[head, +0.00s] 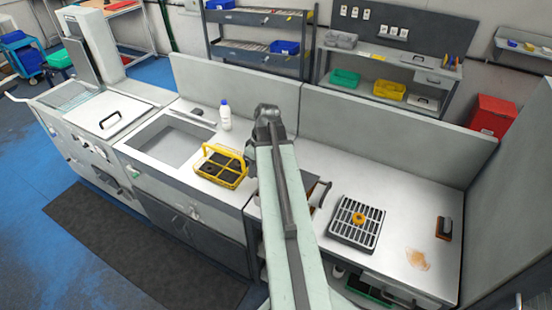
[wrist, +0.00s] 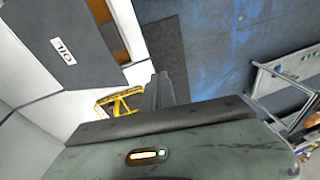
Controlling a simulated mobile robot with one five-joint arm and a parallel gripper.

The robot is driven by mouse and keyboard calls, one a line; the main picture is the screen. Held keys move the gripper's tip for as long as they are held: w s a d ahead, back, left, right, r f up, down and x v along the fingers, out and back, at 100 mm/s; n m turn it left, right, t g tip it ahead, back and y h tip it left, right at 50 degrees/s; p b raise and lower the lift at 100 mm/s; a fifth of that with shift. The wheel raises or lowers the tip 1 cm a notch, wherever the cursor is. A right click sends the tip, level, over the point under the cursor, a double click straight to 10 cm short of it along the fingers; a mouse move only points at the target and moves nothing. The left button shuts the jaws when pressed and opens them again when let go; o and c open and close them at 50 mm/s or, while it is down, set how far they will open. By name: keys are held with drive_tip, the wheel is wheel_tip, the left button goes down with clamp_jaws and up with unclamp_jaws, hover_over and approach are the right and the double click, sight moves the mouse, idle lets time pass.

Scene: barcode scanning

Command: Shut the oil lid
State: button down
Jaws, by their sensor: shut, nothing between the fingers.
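The oil lid (wrist: 40,65) is a flat grey panel with a white OIL label, at the upper left of the wrist view. An orange-brown area (wrist: 112,45) shows beside its edge, with a dark piece over part of it. How far the lid is open is hard to tell. My gripper (wrist: 160,86) is shut and empty, apart from the lid in the wrist view.
A yellow basket (head: 221,166) stands by the sink (head: 170,143), left of my arm. A white bottle (head: 225,115) stands behind it. A drain grate (head: 345,234) with an orange ring lies right of my arm. A low wall (head: 390,143) runs behind the counter.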

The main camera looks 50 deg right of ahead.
drive_tip(key=s+d+r+t+p, duration=0.1)
drive_tip(key=s+d+r+p, duration=0.1)
drive_tip(key=s+d+r, duration=0.25)
drive_tip(key=s+d+r+p, duration=0.2)
drive_tip(key=s+d+r, duration=0.1)
drive_tip(key=d, duration=0.3)
drive_tip(key=shift+n, duration=0.4)
drive_tip(key=b+x, duration=0.9)
drive_tip(key=s+b+x, duration=0.1)
drive_tip(key=b+x, duration=0.3)
drive_tip(key=x, duration=0.1)
drive_tip(key=shift+a+f, duration=0.2)
drive_tip(key=shift+a+f+b, duration=0.15)
drive_tip(key=shift+a+b, duration=0.05)
drive_tip(key=shift+b, duration=0.2)
